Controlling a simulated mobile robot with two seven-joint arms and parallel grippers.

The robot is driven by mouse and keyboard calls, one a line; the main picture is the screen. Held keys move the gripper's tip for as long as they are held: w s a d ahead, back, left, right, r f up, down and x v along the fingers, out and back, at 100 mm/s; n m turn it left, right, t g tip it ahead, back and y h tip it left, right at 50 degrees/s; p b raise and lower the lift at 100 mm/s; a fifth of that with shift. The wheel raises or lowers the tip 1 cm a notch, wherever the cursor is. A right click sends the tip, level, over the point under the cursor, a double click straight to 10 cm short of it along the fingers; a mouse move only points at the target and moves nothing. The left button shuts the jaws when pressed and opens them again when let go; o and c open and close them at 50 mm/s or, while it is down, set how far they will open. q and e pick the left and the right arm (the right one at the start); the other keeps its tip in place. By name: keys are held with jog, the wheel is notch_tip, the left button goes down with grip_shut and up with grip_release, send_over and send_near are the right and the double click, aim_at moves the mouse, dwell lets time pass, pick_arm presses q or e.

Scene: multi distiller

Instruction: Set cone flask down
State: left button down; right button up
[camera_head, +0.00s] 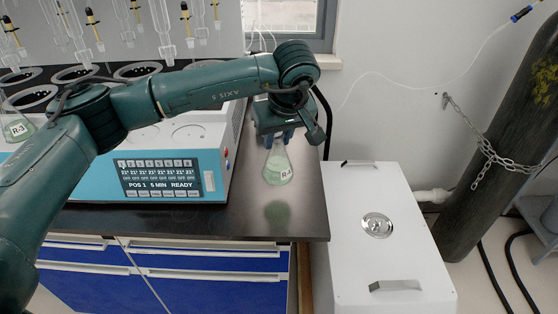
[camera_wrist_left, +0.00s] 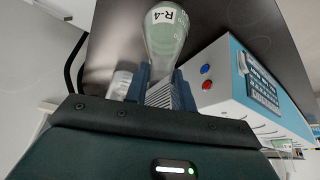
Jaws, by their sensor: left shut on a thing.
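The cone flask (camera_head: 278,168), labelled R-4 and holding pale green liquid, hangs upright below my left gripper (camera_head: 279,138) near the right end of the dark bench top (camera_head: 200,221). The left gripper is shut on the flask's neck. The flask also shows in the left wrist view (camera_wrist_left: 166,42), with its base away from the gripper (camera_wrist_left: 150,85). A faint reflection lies on the bench below it in the head view; I cannot tell for sure whether its base touches the bench. My right gripper is not in view.
A blue and white distiller (camera_head: 165,178) with a lit panel stands left of the flask. Another flask (camera_head: 18,130), marked R-3, is at the far left. The bench's right edge is close, with a white box (camera_head: 385,235) beyond it. The bench front near the flask is clear.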

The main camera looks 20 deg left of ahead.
aim_at(278, 159)
pick_arm(q)
jog(key=shift+f, duration=2.8)
jog(key=shift+f, duration=0.2)
jog(key=c, duration=1.2)
grip_release()
jog(key=shift+o, duration=0.2)
jog(key=shift+r, duration=0.25)
jog(key=v, duration=1.2)
